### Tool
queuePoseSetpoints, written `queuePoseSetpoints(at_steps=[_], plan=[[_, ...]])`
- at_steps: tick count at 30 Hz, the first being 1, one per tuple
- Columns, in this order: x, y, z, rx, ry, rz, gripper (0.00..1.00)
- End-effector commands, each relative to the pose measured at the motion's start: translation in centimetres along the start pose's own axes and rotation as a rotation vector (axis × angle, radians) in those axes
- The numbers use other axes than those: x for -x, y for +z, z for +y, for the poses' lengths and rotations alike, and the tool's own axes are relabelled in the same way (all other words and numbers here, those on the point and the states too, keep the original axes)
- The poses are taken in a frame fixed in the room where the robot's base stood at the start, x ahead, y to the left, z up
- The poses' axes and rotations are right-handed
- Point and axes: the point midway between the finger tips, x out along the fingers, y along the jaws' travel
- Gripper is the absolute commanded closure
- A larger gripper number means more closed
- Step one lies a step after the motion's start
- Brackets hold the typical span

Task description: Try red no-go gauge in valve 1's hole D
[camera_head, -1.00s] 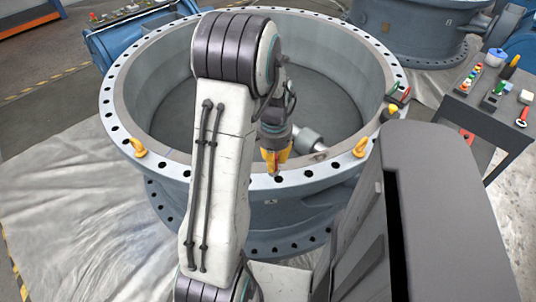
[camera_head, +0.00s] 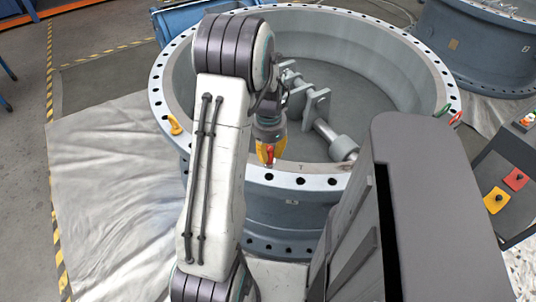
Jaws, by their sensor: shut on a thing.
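Valve 1 appears to be the large grey ring-shaped body (camera_head: 240,210) with bolt holes around its pale top flange; I cannot read a hole letter D. My gripper (camera_head: 268,160), with yellow fingers, is over the near part of the flange. It is shut on a small red piece, which looks like the red no-go gauge (camera_head: 270,152). The gauge's lower end is close above a flange hole; I cannot tell whether it is in the hole. A green piece (camera_head: 440,111) and another red piece (camera_head: 456,118) stand on the right flange.
A yellow lifting eye (camera_head: 174,125) is on the left flange. Shaft parts (camera_head: 325,130) lie inside the ring. Another valve body (camera_head: 480,45) stands behind. Pale sheeting (camera_head: 110,190) covers the left floor.

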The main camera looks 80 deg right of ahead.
Motion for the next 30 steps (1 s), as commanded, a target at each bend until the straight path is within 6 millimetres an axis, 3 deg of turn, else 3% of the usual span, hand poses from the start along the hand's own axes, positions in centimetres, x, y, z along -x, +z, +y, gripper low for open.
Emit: queuePoseSetpoints(at_steps=[11,30], plan=[[-0.8,-0.1,-0.1,-0.063,0.0,0.0,1.0],[-4.7,0.0,0.0,-0.06,0.0,0.0,1.0]])
